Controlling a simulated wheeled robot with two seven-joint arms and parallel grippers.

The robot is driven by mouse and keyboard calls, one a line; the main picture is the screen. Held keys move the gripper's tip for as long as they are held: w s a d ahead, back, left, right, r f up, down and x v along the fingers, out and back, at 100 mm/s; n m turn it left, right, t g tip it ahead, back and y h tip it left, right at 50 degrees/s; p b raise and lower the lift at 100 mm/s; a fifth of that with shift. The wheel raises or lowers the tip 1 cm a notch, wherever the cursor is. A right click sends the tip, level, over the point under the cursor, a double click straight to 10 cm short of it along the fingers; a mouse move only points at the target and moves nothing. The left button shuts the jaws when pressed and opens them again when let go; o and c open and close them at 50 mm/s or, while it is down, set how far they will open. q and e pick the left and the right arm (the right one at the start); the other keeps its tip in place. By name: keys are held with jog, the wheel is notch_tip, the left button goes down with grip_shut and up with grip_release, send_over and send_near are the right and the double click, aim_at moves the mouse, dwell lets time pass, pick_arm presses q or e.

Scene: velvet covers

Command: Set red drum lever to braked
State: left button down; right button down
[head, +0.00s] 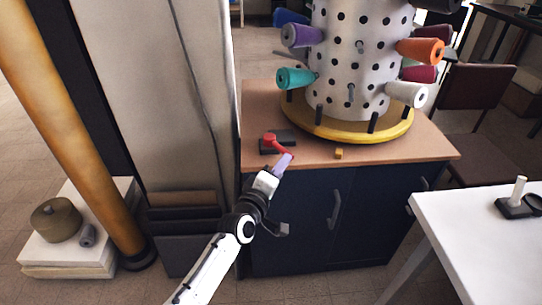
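The red drum lever (271,140) sits on a small dark base on the wooden cabinet top, at the front left of the drum. Its red arm slants down and right towards the front edge. My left gripper (283,164) reaches up from below, with a lilac piece at its tip touching or almost touching the lever's lower right end. I cannot tell whether the fingers are closed on the lever. The white dotted drum (346,62) stands on a yellow round base (330,130) behind the lever. My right gripper is out of view.
Coloured thread cones, such as a teal one (294,78), stick out from the drum. A small yellow block (339,153) lies near the front edge of the dark blue cabinet (300,215). A white table (480,240) stands at right, a yellow-brown roll (75,120) at left.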

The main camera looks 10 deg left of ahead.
pick_arm(q)
jog(key=p+v, duration=0.4)
jog(key=v, duration=0.5)
jog(key=shift+a, duration=0.4)
jog(key=shift+s+f, duration=0.1)
jog(key=shift+s, duration=0.05)
jog(key=s+a+f+m+g, duration=0.2)
jog(key=s+f+m, duration=0.2)
jog(key=s, duration=0.5)
jog(key=s+a+f+m+g+y, duration=0.1)
jog(key=s+f+m, duration=0.4)
jog(key=s, duration=0.5)
jog(key=s+a+f+m+g+y, duration=0.1)
jog(key=s+a+f+m+g, duration=0.2)
jog(key=s+f, duration=0.4)
jog(key=s+m+g, duration=0.1)
jog(key=s+g, duration=0.1)
jog(key=s, duration=0.1)
jog(key=shift+s+a+m, duration=0.15)
jog(key=shift+s+m, duration=0.05)
jog(key=shift+m, duration=0.1)
jog(key=shift+a+f+y, duration=0.1)
jog(key=shift+y, duration=0.2)
